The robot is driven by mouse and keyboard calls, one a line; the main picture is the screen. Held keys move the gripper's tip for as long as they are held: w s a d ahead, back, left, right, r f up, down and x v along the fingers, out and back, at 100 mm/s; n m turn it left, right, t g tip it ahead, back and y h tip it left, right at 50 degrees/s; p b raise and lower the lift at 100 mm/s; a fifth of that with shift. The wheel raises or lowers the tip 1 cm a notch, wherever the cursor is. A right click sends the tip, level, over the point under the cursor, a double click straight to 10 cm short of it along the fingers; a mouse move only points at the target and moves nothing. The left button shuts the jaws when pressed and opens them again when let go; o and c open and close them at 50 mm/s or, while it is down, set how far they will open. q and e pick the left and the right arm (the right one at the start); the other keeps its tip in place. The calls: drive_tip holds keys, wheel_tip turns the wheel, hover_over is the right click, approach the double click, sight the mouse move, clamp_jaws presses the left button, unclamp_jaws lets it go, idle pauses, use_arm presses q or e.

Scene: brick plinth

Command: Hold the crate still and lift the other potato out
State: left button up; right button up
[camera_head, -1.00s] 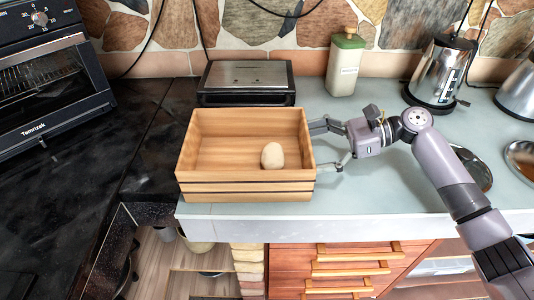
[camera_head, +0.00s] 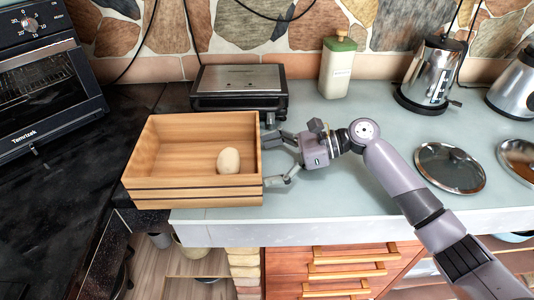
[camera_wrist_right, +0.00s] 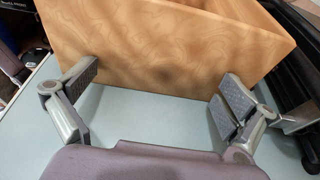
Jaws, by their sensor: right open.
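The wooden crate (camera_head: 192,195) stands at the left end of the pale counter, and its left part juts past the counter's left edge. One pale potato (camera_head: 228,160) lies inside, near the right front corner. No other potato shows. My right gripper (camera_head: 270,160) is open and empty at the outside of the crate's right wall, its two fingers spread along it. In the right wrist view both fingertips (camera_wrist_right: 158,86) are at or very near the crate's plain wall (camera_wrist_right: 165,50); I cannot tell if they touch. My left gripper is not in view.
A toaster-like appliance (camera_head: 240,87) stands behind the crate. A green-capped bottle (camera_head: 337,68), a kettle (camera_head: 430,75) and a lid (camera_head: 450,168) are to the right. A black worktop (camera_head: 70,175) and an oven (camera_head: 45,80) are on the left.

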drive_tip(key=shift+f, duration=0.1)
drive_tip(key=shift+c, duration=0.5)
clamp_jaws()
idle(0.8)
drive_tip(key=c, duration=2.3)
unclamp_jaws()
drive_tip(key=c, duration=0.7)
unclamp_jaws()
